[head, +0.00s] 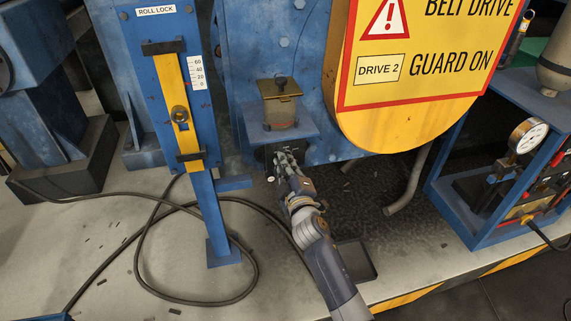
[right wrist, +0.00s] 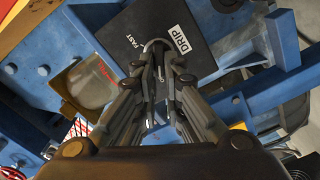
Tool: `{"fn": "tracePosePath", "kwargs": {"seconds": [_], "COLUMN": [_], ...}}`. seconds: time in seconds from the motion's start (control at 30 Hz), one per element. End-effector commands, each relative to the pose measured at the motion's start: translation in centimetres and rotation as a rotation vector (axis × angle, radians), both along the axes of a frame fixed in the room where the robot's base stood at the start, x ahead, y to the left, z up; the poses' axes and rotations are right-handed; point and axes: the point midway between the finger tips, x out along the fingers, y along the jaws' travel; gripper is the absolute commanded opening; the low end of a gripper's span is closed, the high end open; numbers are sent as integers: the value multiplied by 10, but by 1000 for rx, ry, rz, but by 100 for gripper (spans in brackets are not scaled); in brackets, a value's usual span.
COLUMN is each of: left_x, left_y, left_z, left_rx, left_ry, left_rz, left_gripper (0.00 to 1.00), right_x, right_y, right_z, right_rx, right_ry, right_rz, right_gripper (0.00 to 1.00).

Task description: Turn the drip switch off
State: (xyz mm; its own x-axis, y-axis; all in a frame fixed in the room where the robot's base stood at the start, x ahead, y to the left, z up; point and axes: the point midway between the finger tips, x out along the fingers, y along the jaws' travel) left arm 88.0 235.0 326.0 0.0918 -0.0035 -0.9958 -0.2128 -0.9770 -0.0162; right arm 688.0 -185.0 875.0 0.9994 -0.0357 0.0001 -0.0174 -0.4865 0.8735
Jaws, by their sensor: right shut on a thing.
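The drip switch plate (right wrist: 198,58) is black, with a white DRIP label and the word FAST, in the right wrist view. A small metal switch lever (right wrist: 158,46) stands out from it, between my right gripper's fingertips (right wrist: 160,75). The right gripper is shut on the lever. In the head view my right gripper (head: 286,160) reaches up to the dark plate (head: 262,156) below a small blue shelf, and its fingers hide most of the switch. The lever's exact position against the markings cannot be told. My left gripper is not in view.
An oil cup with a brass lid (head: 281,90) stands on the blue shelf (head: 301,128) just above. The yellow belt guard (head: 405,125) hangs to the right, and the blue roll lock post (head: 215,215) stands to the left. A black cable (head: 150,285) loops over the floor.

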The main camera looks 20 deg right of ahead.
Motion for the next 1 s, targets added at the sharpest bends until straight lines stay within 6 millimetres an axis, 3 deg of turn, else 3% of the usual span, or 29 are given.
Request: {"fn": "tracePosePath", "kwargs": {"seconds": [0.03,0.1,0.57,1.0], "left_x": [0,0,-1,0], "left_y": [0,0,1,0], "left_z": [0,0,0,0], "left_rx": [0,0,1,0], "left_ry": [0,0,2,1], "left_rz": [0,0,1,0], "left_gripper": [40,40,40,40], "right_x": [0,0,-6,-80], "right_y": [0,0,0,3], "right_z": [-2,-2,-1,-2], "right_rx": [-2,-2,0,0], "right_ry": [3,2,0,4], "right_rz": [1,0,0,1], "right_gripper": [14,29,29,29]}}
